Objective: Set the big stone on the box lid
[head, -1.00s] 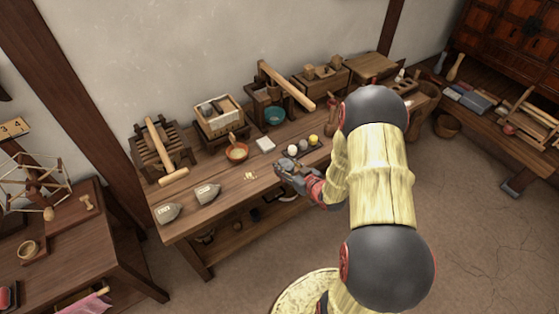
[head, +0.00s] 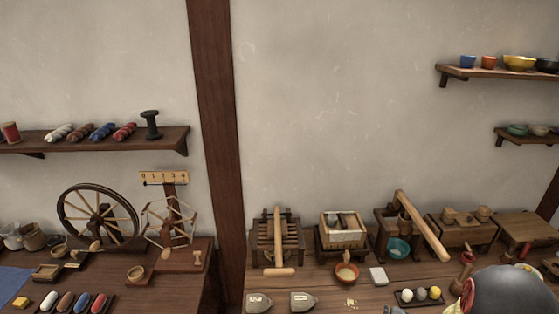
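A pale wooden box (head: 343,234) stands at the back of the workbench in the head view. Rounded grey pieces show at its top; I cannot tell whether they lie on a lid or inside. I cannot tell which thing is the big stone. Only a small grey bit of my gripper (head: 396,311) shows at the bottom edge, left of a dark tray (head: 408,303) of round balls. Its fingers are cut off.
My arm covers the lower right.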

